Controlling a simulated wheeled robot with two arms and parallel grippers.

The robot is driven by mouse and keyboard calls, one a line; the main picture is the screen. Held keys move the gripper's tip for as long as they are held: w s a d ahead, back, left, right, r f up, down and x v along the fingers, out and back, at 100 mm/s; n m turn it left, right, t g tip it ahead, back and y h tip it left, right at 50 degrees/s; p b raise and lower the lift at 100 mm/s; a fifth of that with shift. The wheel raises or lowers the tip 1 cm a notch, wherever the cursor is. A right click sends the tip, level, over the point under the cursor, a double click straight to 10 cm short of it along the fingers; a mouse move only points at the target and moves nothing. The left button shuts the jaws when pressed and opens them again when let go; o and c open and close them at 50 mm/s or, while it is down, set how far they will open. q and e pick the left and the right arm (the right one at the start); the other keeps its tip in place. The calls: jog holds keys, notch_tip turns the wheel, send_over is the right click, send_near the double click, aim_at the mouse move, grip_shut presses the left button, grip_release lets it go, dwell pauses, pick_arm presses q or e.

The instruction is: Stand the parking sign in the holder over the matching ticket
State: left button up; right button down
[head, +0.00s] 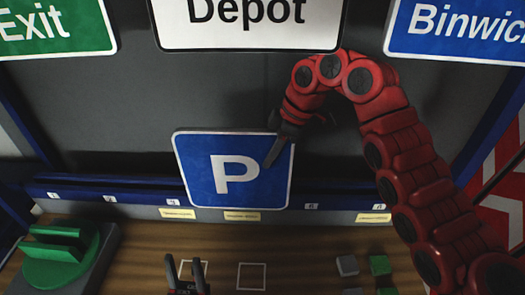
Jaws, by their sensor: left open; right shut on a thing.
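The parking sign (225,172) is a blue square with a white P and white border. It is upright and slightly tilted. My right gripper (278,142) is shut on its right edge, one finger across the front face. The holder (340,198) is a long blue rail with small numbered labels. Yellow tickets sit on its grey front strip: a left ticket (178,213), a middle ticket (242,216) and a right ticket (374,217). The sign's lower edge overlaps the rail just above the middle ticket; I cannot tell whether it is seated. Ticket text is unreadable. My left gripper (187,270) is open and empty at the bottom.
A green Exit sign (55,30), a white Depot sign (247,25) and a blue Binwich sign (460,30) hang at the top. A green object (60,258) stands at lower left. Green and grey blocks (380,265) lie at lower right. White squares mark the wooden table (300,250).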

jog(key=w+p, duration=0.7)
jog(key=w, duration=0.1)
jog(key=shift+w+f, duration=0.2)
dwell(0.6)
jog(key=shift+f, duration=0.15)
dwell(0.3)
jog(key=shift+f+b, duration=2.15)
jog(key=shift+f, duration=0.65)
jog(key=shift+f+b, duration=0.3)
jog(key=shift+f, duration=0.1)
jog(key=c, duration=0.7)
grip_release()
